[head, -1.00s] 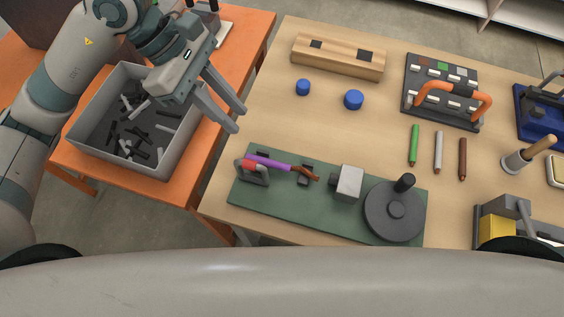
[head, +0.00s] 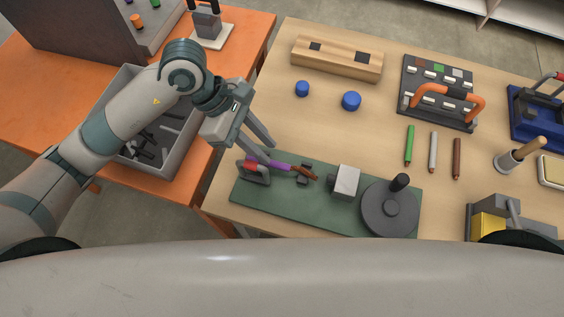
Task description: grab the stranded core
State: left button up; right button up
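A purple cable piece (head: 280,166) lies on the green board (head: 290,210), with copper-brown strands (head: 304,172) fanning out at its right end; this looks like the stranded core. Its left end sits at a grey clamp with a red part (head: 250,168). My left gripper (head: 269,153) is open and empty, its two fingers pointing down just above the purple piece's left part. In the picture one fingertip overlaps the purple piece's upper edge; I cannot tell if they touch. My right gripper is not in view.
On the board, a grey block (head: 345,182) and a dark crank disc (head: 388,208) stand right of the strands. Blue caps (head: 351,101), a wooden block (head: 336,59) and coloured rods (head: 432,152) lie farther back. A grey bin (head: 172,160) stands on the orange table.

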aim_at(281, 164)
pick_arm(q)
jog(key=p+x, duration=0.1)
jog(key=x, duration=0.3)
jog(key=shift+s+d+f+p, duration=0.1)
jog(key=shift+d+f+p, duration=0.1)
jog(key=shift+p, duration=0.1)
jog(key=shift+d+f, duration=0.2)
jog(key=shift+f, duration=0.35)
grip_shut()
